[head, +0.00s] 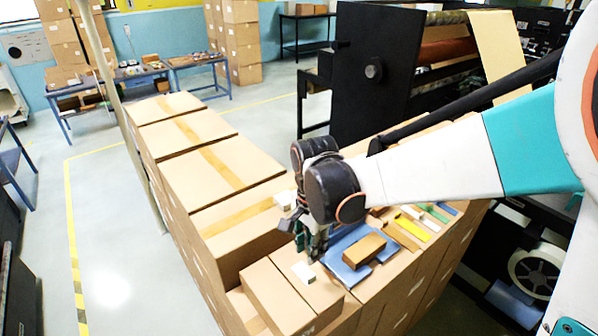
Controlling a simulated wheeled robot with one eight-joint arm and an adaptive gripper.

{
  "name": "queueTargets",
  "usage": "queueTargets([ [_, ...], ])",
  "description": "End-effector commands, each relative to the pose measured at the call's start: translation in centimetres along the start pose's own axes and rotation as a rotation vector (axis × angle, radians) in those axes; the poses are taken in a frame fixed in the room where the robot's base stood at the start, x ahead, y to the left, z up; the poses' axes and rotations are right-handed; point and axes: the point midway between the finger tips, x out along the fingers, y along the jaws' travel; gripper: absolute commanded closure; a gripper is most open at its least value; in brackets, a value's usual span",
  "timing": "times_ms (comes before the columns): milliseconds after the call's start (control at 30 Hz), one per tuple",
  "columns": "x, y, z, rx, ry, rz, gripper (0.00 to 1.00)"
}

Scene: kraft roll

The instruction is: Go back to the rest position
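My gripper (312,243) points down over the stacked cardboard boxes, at the left end of a blue tray (345,274). My own wrist partly hides it, and its fingers are small and dark, so I cannot tell whether they are open or shut. A brown block (364,250) lies on the blue tray, to the right of my gripper. A small white block (303,272) lies on a box top just below my gripper in the picture. I cannot tell whether the fingers touch anything.
A row of cardboard boxes (205,175) runs back to the left. Coloured strips, one yellow (412,222), lie right of the tray. A large black machine (375,70) stands behind. A thin post (120,110) rises left of the boxes. Open floor (110,240) lies left.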

Motion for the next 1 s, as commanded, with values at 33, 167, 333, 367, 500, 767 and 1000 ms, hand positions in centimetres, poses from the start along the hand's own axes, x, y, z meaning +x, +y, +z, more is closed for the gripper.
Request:
queueTargets([
  [33,0.0,0.0,-0.1,0.0,0.001,-0.001,0.74],
  [167,0.4,0.3,-2.7,-0.012,0.033,-0.013,0.74],
  [333,1.9,2.4,-7.5,-0.109,0.116,-0.058,0.74],
  [367,2.3,2.8,-7.8,-0.133,0.126,-0.067,0.74],
  [500,4.3,4.8,-7.8,-0.237,0.158,-0.113,0.74],
  [767,8.6,8.5,-7.2,-0.42,0.228,-0.188,0.74],
  [1000,13.1,11.8,-6.5,-0.578,0.309,-0.242,0.74],
])
